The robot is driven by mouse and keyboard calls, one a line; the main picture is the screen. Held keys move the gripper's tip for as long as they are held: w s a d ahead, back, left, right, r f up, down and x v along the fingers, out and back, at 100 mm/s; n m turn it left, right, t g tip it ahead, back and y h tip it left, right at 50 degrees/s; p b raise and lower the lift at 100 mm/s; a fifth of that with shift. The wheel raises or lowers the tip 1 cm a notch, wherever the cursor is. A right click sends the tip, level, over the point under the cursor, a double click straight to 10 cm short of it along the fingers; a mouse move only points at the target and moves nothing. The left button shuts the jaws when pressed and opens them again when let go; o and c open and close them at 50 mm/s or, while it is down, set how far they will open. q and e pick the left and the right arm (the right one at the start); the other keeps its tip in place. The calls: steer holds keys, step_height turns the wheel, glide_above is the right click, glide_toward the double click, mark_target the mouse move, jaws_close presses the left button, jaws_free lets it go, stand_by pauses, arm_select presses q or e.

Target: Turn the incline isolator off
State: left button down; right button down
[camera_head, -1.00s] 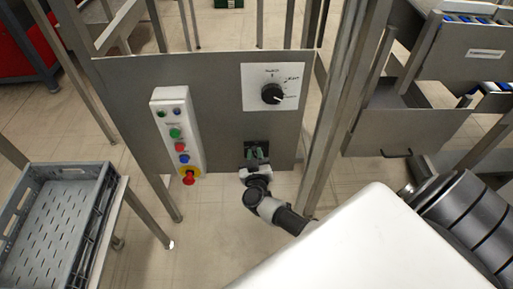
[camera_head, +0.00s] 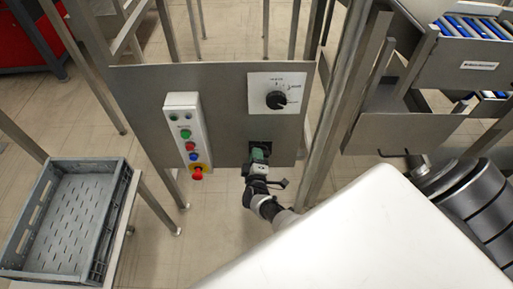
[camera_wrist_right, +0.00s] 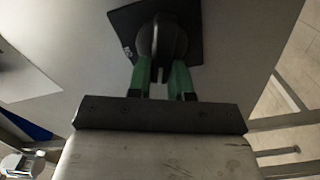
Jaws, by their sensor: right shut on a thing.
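A rotary switch with a dark round knob (camera_wrist_right: 163,40) on a black square plate (camera_wrist_right: 190,14) sits low on the grey panel; I take it to be the isolator. In the head view its plate (camera_head: 261,146) is mostly hidden by my right gripper (camera_head: 258,154). In the right wrist view my right gripper (camera_wrist_right: 161,80) has its green fingers on either side of the knob's grip bar, shut on it. The gripper is turned nearly edge-on to the head camera. The switch's markings cannot be read. My left gripper is not in view.
Above is a black selector dial (camera_head: 276,100) on a white plate. To its left is a button box (camera_head: 187,130) with several coloured buttons and a red emergency stop (camera_head: 197,173). A grey crate (camera_head: 122,200) stands at the left. A steel post (camera_head: 335,110) rises right of the panel.

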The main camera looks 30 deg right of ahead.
steer(key=shift+a+f+n, duration=0.1)
steer(key=shift+f+n, duration=0.1)
steer(key=shift+n, duration=0.75)
steer(key=shift+a+f+n, duration=0.1)
steer(key=shift+f+n, duration=0.05)
steer(key=shift+n, duration=0.8)
steer(key=c, duration=1)
jaws_free()
steer(key=shift+w, duration=0.1)
steer(key=shift+d, duration=0.1)
steer(key=p+v, duration=0.4)
steer(key=v, duration=0.7)
